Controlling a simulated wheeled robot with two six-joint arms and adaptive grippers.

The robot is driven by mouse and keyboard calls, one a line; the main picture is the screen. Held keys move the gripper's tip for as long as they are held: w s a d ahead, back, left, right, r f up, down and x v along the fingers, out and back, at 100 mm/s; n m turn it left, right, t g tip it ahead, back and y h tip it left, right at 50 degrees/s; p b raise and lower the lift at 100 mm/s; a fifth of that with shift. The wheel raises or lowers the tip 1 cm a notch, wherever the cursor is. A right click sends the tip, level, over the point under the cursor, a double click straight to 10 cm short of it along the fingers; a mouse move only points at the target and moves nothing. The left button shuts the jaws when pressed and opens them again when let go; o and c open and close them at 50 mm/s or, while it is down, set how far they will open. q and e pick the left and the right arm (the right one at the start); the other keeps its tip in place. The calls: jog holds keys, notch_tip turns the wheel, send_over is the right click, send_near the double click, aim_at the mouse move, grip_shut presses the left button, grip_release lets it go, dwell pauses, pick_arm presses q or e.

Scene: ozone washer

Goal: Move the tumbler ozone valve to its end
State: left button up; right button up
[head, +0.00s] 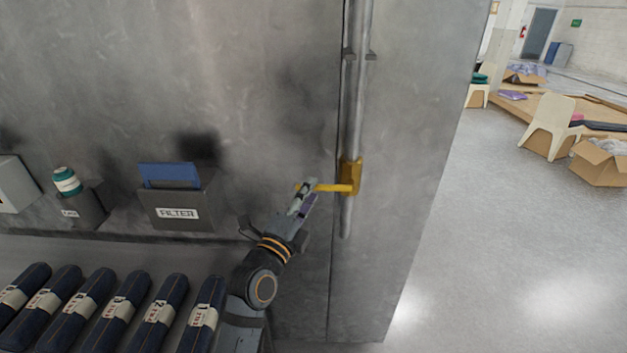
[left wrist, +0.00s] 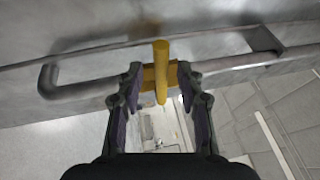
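The ozone valve has a yellow body (head: 350,176) on the vertical grey pipe of the metal cabinet. Its yellow handle (head: 335,188) points roughly level to the left in the head view. My left gripper (head: 305,193) is at the free end of this handle. In the left wrist view the handle (left wrist: 161,72) stands between the two spread fingers of my left gripper (left wrist: 160,85), with a gap on each side. Part of the valve body (left wrist: 149,77) shows behind the handle. My right gripper is not in view.
The grey pipe (head: 355,105) runs along the cabinet front (head: 255,80). A bin marked FILTER (head: 178,212) and a teal-and-white spool (head: 67,181) are on the left. Several dark rolls (head: 160,312) lie below. Open floor (head: 500,240) is on the right.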

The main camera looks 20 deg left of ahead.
pick_arm(q)
jog(key=shift+r+p+x, duration=0.2)
jog(key=shift+p+x, duration=0.2)
jog(key=shift+x, duration=0.7)
jog(key=shift+w+f, duration=0.1)
jog(key=shift+w, duration=0.1)
grip_shut()
